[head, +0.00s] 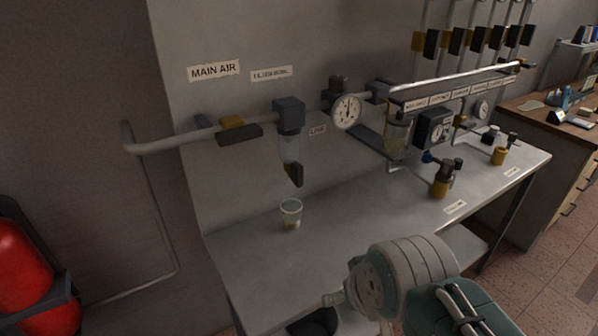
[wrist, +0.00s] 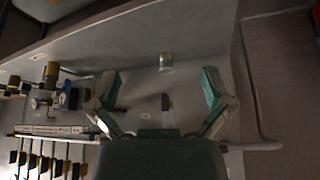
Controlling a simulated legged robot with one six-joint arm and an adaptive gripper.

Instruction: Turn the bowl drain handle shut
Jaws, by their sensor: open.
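The filter bowl (head: 290,149) is a clear cup hanging under a dark block on the wall pipe. Its drain handle (head: 295,174) is dark with a yellowish part, pointing downward below the bowl at a slight slant. In the wrist view, the handle (wrist: 167,103) shows small between my fingers, some way beyond them. My gripper (wrist: 160,84) is open and empty, with its two teal fingers spread wide, apart from the handle. In the head view my arm fills the lower right, and the fingers cannot be made out there.
A clear cup (head: 291,213) stands on the grey bench (head: 340,235) below the handle; it also shows in the wrist view (wrist: 166,63). A yellow-and-dark main air valve (head: 237,130), gauge (head: 346,112) and second bowl (head: 396,137) flank the filter. Small fittings (head: 442,183) stand right.

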